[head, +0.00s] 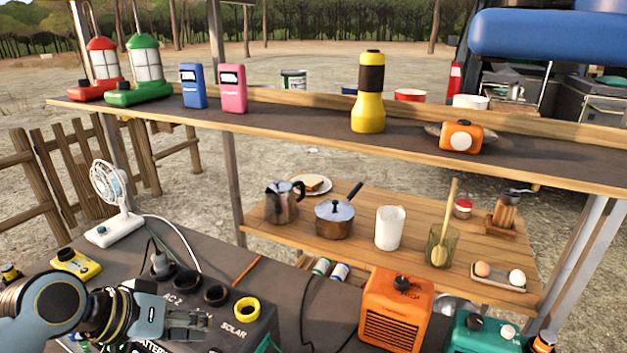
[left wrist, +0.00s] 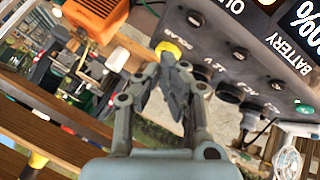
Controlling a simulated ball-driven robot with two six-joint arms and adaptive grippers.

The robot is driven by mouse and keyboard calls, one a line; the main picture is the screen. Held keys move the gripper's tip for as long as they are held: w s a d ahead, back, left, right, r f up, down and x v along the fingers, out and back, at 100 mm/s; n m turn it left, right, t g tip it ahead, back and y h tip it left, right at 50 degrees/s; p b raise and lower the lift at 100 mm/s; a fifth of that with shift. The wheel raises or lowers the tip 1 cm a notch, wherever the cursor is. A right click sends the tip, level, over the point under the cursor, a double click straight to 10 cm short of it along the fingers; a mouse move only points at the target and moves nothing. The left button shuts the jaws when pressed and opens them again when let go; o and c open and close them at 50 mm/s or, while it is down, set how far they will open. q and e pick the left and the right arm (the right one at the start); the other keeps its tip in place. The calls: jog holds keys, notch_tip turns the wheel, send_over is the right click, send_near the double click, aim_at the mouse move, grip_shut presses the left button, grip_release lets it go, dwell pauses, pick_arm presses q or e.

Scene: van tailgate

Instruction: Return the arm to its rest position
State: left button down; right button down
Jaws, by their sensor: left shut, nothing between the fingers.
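My left arm comes in from the lower left in the head view. Its gripper (head: 192,322) is over the front of the dark power box (head: 228,328), left of the yellow-ringed SOLAR socket (head: 247,310). The fingers are shut and empty. In the left wrist view the closed fingertips (left wrist: 178,88) appear in front of the power box (left wrist: 225,50), just below the yellow ring (left wrist: 170,48) in the picture. I cannot tell whether they touch the box. My right gripper is not in view.
A white fan (head: 113,210) and a yellow device (head: 76,262) stand behind my left arm. An orange heater (head: 396,312) and a teal device (head: 485,333) are to the right. The raised shelf (head: 300,118) with lanterns crosses behind. Some bare dark counter lies left of the heater.

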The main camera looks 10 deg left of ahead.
pick_arm(q)
jog(key=s+a+r+m+g+y, duration=0.1)
jog(key=s+a+r+g+y, duration=0.15)
jog(key=s, duration=0.75)
jog(key=s+a+r+m+g+y, duration=0.15)
jog(key=s+r+y, duration=0.25)
jog(key=s, duration=0.6)
jog(key=s+a+f+n+b, duration=0.15)
jog(key=f+b, duration=0.45)
jog(key=f, duration=1.3)
jog(key=a+f+b, duration=0.2)
jog(key=f+b, duration=0.4)
jog(key=f, duration=1.4)
jog(key=s+f+g+b, duration=0.1)
jog(key=s+f+b, duration=0.4)
jog(key=s+f, duration=0.4)
jog(key=s+a+f+b, duration=0.1)
jog(key=s+f+b, duration=0.4)
jog(key=s+f, duration=0.5)
notch_tip(320, 180, down, 7)
jog(key=shift+f+g, duration=0.1)
jog(key=shift+g, duration=0.3)
